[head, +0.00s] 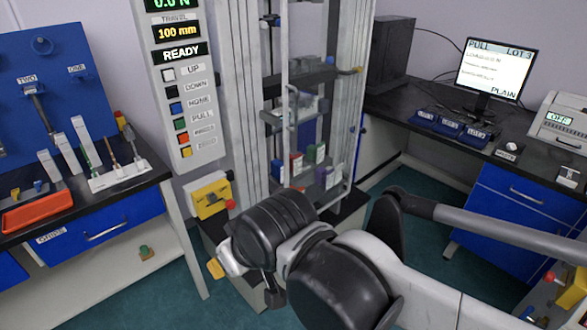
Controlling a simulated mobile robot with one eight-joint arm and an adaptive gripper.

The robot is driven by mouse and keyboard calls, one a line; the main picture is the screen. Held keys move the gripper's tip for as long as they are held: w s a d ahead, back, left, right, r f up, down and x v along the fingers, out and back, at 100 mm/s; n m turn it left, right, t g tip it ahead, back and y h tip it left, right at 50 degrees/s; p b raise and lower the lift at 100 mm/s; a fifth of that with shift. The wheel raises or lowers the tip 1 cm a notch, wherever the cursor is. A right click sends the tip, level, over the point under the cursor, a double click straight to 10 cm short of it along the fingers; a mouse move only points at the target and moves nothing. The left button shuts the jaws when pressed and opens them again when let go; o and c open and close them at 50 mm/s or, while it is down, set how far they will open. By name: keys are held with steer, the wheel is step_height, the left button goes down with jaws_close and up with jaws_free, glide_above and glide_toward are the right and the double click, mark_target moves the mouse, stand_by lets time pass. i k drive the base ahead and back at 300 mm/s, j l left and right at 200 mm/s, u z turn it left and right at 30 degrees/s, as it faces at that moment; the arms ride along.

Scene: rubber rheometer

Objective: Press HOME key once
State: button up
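The HOME key (176,107) is a small blue square on the tall grey control panel (158,84), at the upper left of the head view. Its label stands to its right. It is in a column with a white UP key (168,75) and black DOWN key (172,91) above, and a green PULL key (180,124) below. The panel displays read 0.0 N, 100 mm and READY. My gripper (240,275) is low in the centre, below and right of the panel, well apart from the key. My wrist hides most of it, so its opening does not show.
A yellow box with a red button (210,197) sits below the panel. The test frame (246,100) rises to the right, with a clear guard door and coloured samples inside. Benches stand left and right; a monitor (496,70) is on the right one.

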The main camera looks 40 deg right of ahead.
mark_target(177, 108)
steer(key=i+j+z, duration=0.35)
steer(key=j+z, duration=0.15)
steer(key=i+j+z, duration=0.1)
steer(key=j+z, duration=0.15)
steer(key=j, duration=0.2)
steer(key=i+j+z, duration=0.1)
steer(key=j+z, duration=0.15)
steer(key=j, duration=0.1)
